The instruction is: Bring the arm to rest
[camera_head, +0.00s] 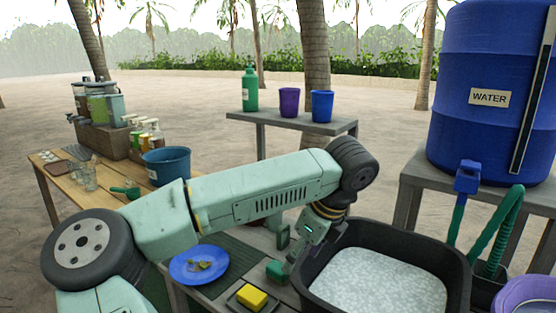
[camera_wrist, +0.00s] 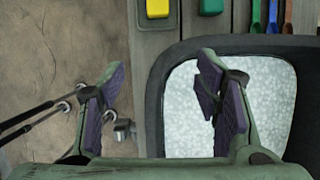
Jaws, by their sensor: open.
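My gripper (camera_head: 300,240) hangs at the end of my bent arm, near the left rim of a black tub. In the wrist view my gripper (camera_wrist: 162,72) has its two fingers spread wide with nothing between them. The tub (camera_head: 445,268) holds pale, foamy-looking water; its rim (camera_wrist: 154,100) lies below and between the fingers in the wrist view. My arm reaches across the middle of the head view and hides part of the counter behind it.
A yellow sponge (camera_head: 252,297), a green block (camera_head: 277,271) and a blue plate (camera_head: 185,268) with scraps lie left of the tub. A blue water barrel (camera_head: 490,60) stands right. A shelf (camera_head: 290,122) with cups and a table (camera_head: 62,187) with jars stand behind.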

